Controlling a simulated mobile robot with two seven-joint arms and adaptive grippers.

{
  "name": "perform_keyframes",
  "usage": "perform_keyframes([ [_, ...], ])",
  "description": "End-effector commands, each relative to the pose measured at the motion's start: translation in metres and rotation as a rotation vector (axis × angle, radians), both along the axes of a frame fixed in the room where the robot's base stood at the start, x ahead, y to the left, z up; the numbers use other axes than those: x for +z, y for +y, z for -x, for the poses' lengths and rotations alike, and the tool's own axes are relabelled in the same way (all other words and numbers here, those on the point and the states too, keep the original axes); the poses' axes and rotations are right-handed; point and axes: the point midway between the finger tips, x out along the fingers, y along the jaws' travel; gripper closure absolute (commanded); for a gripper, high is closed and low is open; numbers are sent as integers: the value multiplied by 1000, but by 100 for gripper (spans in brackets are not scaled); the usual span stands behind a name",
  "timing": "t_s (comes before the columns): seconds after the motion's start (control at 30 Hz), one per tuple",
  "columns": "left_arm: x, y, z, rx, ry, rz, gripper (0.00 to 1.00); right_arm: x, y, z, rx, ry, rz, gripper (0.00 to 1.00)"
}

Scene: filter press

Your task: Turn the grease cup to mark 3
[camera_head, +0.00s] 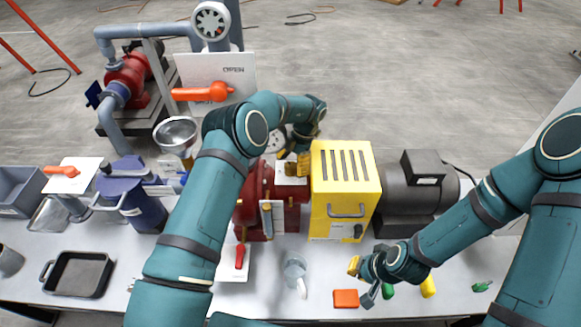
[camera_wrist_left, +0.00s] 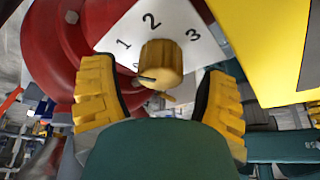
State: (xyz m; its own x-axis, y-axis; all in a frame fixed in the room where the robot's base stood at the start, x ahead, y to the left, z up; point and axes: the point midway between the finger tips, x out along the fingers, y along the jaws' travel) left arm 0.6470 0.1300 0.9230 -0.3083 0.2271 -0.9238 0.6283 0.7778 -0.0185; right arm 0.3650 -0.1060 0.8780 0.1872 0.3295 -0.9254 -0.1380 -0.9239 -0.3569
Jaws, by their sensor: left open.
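The grease cup (camera_wrist_left: 162,62) is a round brass knob in front of a white plate (camera_wrist_left: 185,22) marked 1, 2 and 3. A partly hidden mark sits below the 1. A dark line on the knob's lower left points left, toward that mark's side; the exact reading is unclear. My left gripper (camera_wrist_left: 160,78) is open, with a yellow-padded finger on each side of the knob and gaps between. In the head view the plate (camera_head: 291,181) lies below my left gripper (camera_head: 297,162). My right gripper (camera_head: 362,281) hangs over the table's front; its opening is unclear.
A yellow guard box (camera_head: 345,185) stands close right of the plate, beside a grey motor (camera_head: 418,195). The red housing (camera_head: 252,190) is at its left. A glass jug (camera_head: 294,270) and orange block (camera_head: 345,298) lie in front.

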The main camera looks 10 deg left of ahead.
Motion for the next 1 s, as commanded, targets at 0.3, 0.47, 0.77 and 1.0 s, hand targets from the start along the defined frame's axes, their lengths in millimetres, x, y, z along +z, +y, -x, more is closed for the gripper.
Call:
perform_keyframes([
  [0.3,-12,3,4,0,0,0,26,1,0,0,0,0,0,100],
  [0.47,-12,3,4,1,0,0,26,1,0,0,0,0,0,100],
  [0.77,-12,3,4,1,0,0,94,1,0,0,0,0,0,100],
  [1.0,-12,3,5,-7,1,0,95,1,0,0,0,0,0,100],
])
